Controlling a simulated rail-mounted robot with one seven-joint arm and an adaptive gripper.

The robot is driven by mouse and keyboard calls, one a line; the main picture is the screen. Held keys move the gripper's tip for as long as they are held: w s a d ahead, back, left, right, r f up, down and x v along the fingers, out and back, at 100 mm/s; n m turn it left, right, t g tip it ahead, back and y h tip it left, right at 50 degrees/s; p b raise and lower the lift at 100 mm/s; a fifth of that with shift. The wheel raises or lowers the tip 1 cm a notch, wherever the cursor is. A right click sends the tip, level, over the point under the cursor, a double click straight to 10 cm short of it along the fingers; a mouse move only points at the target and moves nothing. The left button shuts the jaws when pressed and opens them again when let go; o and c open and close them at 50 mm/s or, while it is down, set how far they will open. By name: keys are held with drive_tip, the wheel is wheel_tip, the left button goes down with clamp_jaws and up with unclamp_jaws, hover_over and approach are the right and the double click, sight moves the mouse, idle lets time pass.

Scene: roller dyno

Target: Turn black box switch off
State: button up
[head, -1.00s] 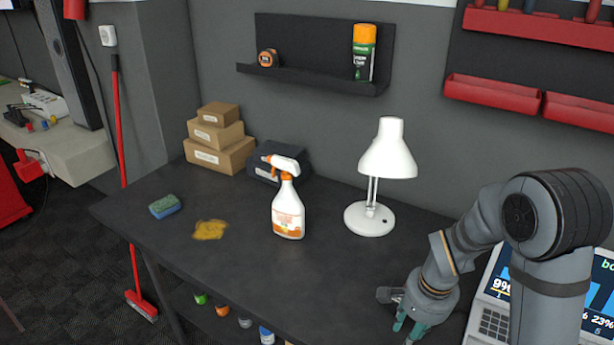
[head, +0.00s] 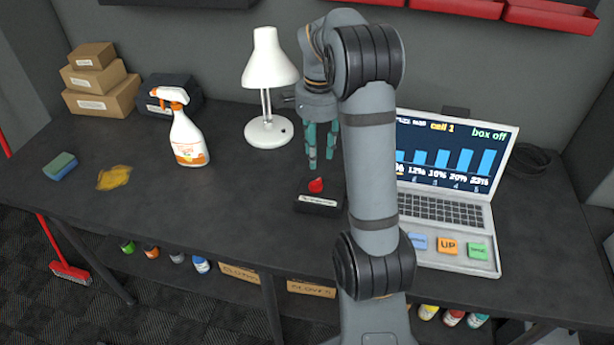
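A small black box (head: 322,206) with a white label on its front lies on the dark table, left of the laptop. A red switch knob (head: 316,185) stands on its top; its exact setting is too small to tell. My gripper (head: 321,160) points down with teal fingers, just behind and above the red knob, apart from it. The fingers show a gap between them and hold nothing. My arm hides the right edge of the box. The laptop (head: 450,200) screen reads "box off" in green at its top right.
A white lamp (head: 268,75) stands left of my gripper. The table front left of the switch box is clear.

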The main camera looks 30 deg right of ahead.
sight(317, 182)
wheel_tip(317, 182, down, 10)
drive_tip(key=shift+d+f+p, duration=0.1)
drive_tip(key=shift+p, duration=0.3)
drive_tip(key=shift+c, duration=1)
clamp_jaws()
